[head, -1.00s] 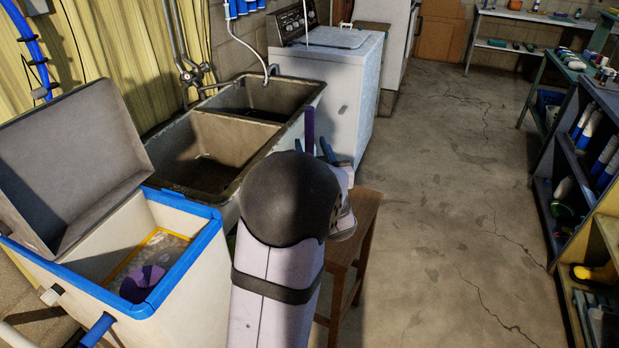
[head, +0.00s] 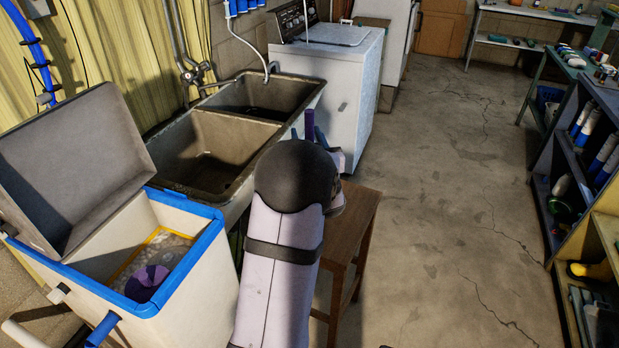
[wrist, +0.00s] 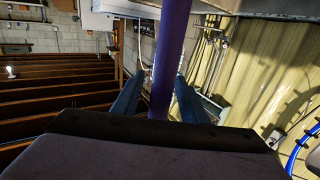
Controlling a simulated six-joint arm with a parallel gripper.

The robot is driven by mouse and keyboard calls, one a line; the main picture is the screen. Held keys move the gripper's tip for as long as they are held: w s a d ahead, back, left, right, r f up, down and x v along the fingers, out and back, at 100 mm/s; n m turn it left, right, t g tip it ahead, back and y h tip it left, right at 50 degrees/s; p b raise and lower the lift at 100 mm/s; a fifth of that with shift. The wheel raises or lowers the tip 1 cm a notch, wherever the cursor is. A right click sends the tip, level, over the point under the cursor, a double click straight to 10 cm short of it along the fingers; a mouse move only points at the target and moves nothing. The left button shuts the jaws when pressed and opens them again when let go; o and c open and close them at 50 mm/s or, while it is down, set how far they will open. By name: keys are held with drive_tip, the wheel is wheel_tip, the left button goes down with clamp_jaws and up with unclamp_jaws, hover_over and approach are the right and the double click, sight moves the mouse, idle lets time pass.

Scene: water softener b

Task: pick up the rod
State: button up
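The purple rod stands upright just past my gripper in the head view (head: 309,124), with its lower part hidden behind my wrist. In the wrist view the rod (wrist: 169,60) runs from the top edge down between my two blue fingers. My gripper (wrist: 161,78) is open, with one finger on either side of the rod. Some space shows beside the rod, and I see no clear firm contact. In the head view my gripper (head: 308,138) is partly hidden behind my dark wrist joint. What the rod's lower end rests on is hidden.
A wooden stool (head: 352,235) is beside my arm. A double sink (head: 215,145) and white washer (head: 340,85) stand behind. An open tank with a blue rim (head: 187,268), holding a purple object (head: 148,283), is at left. The floor (head: 440,200) to the right is clear.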

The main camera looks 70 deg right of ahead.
drive_tip(key=shift+c, duration=0.4)
clamp_jaws()
drive_tip(key=shift+r, duration=0.15)
